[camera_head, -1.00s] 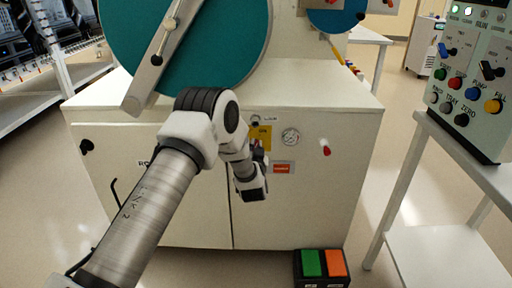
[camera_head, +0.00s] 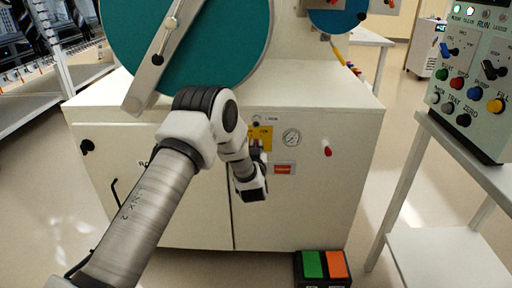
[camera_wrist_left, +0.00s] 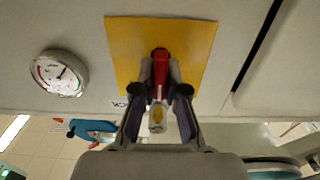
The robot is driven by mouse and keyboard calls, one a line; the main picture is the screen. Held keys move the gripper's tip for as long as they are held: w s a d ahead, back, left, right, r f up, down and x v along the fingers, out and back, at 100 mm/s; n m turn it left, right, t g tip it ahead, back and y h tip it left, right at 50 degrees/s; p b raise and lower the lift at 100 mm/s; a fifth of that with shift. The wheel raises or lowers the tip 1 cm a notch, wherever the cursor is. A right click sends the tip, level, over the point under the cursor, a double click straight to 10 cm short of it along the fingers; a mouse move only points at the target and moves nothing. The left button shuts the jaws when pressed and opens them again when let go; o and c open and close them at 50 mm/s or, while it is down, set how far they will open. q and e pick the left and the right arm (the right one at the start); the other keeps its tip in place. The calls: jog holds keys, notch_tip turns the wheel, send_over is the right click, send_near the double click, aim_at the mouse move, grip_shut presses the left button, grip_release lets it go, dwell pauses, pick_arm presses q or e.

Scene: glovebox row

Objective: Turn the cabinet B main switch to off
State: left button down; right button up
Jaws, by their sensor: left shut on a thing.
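The main switch is a red handle (camera_wrist_left: 160,62) on a yellow square plate (camera_wrist_left: 122,42) in the left wrist view. The yellow plate (camera_head: 265,133) also shows on the front of the white cabinet (camera_head: 310,215) in the head view. My left gripper (camera_wrist_left: 160,88) is shut on the red handle, with one finger on each side of it. In the head view my left gripper (camera_head: 257,150) is at the lower part of the plate and hides most of the handle. The handle points along the wrist picture's upright direction. My right gripper is in neither view.
A round gauge (camera_head: 291,138), an orange label (camera_head: 283,169) and a red knob (camera_head: 327,151) are close to the switch. A pedal box (camera_head: 322,281) lies on the floor. A button panel (camera_head: 480,85) stands on the right table (camera_head: 455,150).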

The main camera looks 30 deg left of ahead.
pick_arm(q)
jog(key=c, duration=1.2)
grip_release()
jog(key=shift+s, duration=0.1)
jog(key=v, duration=1.2)
jog(key=shift+f, duration=0.1)
